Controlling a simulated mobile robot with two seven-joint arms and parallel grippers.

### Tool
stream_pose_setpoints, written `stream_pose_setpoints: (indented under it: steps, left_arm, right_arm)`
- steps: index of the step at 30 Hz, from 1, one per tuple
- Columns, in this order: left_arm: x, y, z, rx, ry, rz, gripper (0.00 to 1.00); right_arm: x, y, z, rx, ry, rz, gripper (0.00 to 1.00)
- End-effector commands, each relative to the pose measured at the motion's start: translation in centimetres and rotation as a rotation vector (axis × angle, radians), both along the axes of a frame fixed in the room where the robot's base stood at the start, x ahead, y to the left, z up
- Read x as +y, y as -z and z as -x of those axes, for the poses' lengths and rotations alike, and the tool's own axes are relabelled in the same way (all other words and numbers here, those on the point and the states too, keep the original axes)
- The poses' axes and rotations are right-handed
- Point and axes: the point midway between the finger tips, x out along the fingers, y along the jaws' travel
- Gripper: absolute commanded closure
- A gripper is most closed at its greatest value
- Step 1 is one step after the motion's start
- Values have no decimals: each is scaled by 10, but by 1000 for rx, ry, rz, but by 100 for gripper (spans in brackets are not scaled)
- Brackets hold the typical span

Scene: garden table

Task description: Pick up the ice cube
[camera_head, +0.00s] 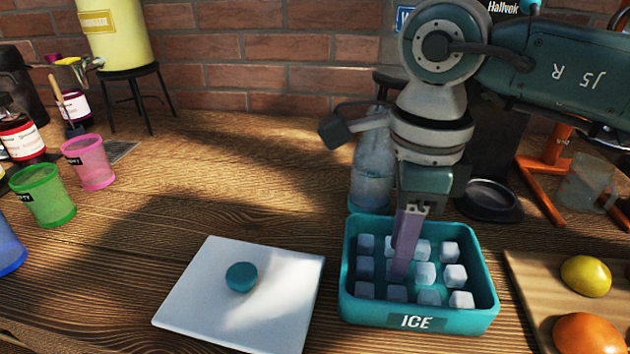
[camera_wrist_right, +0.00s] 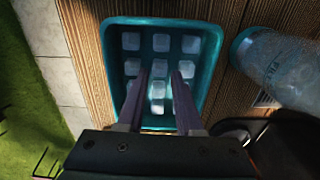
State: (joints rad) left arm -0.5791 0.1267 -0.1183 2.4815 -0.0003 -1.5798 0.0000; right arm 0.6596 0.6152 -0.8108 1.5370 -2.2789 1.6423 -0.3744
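The teal tray labelled ICE (camera_head: 418,321) holds rows of pale, translucent ice cubes (camera_head: 425,273). My right gripper (camera_head: 400,274) reaches down into the tray, its purple fingers among the cubes. In the right wrist view the fingers of the right gripper (camera_wrist_right: 159,74) are apart, with an ice cube (camera_wrist_right: 156,90) showing in the gap between them. I cannot tell whether either finger touches it. The tray (camera_wrist_right: 112,65) shows there from above. The fingers hide some cubes in the head view. My left gripper is not in view.
A white board (camera_head: 225,315) with a teal lid-like disc (camera_head: 241,277) lies left of the tray. A clear bottle (camera_head: 371,175) stands close behind it. A wooden board (camera_head: 530,290) with fruit lies to the right. Colored cups (camera_head: 45,197) stand far left.

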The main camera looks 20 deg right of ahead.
Motion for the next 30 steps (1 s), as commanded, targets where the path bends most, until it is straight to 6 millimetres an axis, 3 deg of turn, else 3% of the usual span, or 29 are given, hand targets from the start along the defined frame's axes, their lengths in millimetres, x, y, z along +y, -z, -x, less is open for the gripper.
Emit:
stream_pose_setpoints:
  steps: [5,13,22,30]
  left_arm:
    - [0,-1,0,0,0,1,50]
    - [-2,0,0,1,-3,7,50]
    - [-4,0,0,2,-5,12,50]
    - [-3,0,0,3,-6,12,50]
  right_arm:
    - [1,22,0,2,0,-1,65]
    - [1,25,0,-1,-1,-2,66]
    - [1,24,0,-1,-1,-2,100]
    - [1,24,0,-1,-1,-2,100]
